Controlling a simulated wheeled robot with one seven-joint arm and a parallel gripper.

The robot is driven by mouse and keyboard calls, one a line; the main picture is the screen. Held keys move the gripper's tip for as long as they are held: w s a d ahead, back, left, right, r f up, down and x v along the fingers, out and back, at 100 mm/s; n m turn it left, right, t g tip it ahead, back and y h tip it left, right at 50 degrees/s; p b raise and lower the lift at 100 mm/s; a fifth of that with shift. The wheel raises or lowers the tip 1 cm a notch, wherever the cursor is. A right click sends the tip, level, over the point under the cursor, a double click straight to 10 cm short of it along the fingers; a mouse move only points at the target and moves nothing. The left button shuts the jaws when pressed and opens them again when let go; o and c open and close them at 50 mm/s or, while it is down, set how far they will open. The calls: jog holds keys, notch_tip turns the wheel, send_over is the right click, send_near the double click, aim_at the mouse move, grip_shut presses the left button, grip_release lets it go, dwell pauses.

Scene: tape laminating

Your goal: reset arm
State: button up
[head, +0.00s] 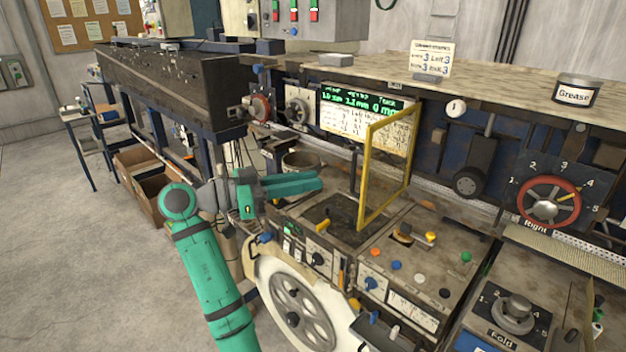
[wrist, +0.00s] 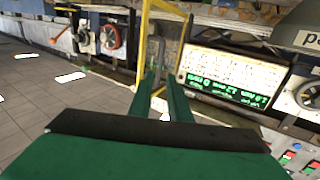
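My teal arm (head: 208,270) rises from the bottom left of the head view and bends at a round elbow. My gripper (head: 314,183) points right, over the machine's front near the yellow frame (head: 364,175). In the wrist view my gripper (wrist: 160,82) shows two green fingers with a gap between them and nothing held. The yellow frame also stands beyond the fingertips in the wrist view (wrist: 143,40). I cannot tell how far the fingertips are from it.
The machine panel has a large white handwheel (head: 270,287), several coloured buttons, a red wheel (head: 548,202) and a fold knob (head: 512,312). A green-text display (head: 357,103) is behind. A grease tin (head: 576,91) stands on the top shelf. Open floor (head: 60,250) lies left.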

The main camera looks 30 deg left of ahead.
dwell(0.4)
jog(key=w+a+f+n+t+y, duration=0.1)
jog(key=a+f+n+t+y, duration=0.25)
jog(key=f+n+y, duration=0.55)
jog(key=w+a+f+n+t+y, duration=0.3)
jog(key=f+n, duration=0.4)
jog(key=f, duration=0.7)
jog(key=s+d+f+n+g+y, duration=0.15)
jog(key=s+d+f, duration=0.3)
jog(key=f, duration=0.45)
jog(key=s+d+f+g+y, duration=0.3)
jog(key=s+d+f, duration=0.15)
jog(key=f, duration=0.45)
jog(key=s+d+f+m+g+h, duration=0.15)
jog(key=s+d+f, duration=0.25)
jog(key=s+d, duration=0.45)
jog(key=s+d+f+m, duration=0.3)
jog(key=s+d+f, duration=0.1)
jog(key=s+d, duration=0.45)
jog(key=s+d+r+m+h, duration=0.2)
jog(key=s+d+r, duration=0.2)
jog(key=s+d, duration=0.3)
jog(key=s+d+r+m+h, duration=0.2)
jog(key=s+d+r, duration=0.3)
jog(key=s+d, duration=0.3)
jog(key=shift+s+d+m+t, duration=0.25)
jog(key=shift+s+m+t, duration=0.1)
jog(key=shift+s+m, duration=0.35)
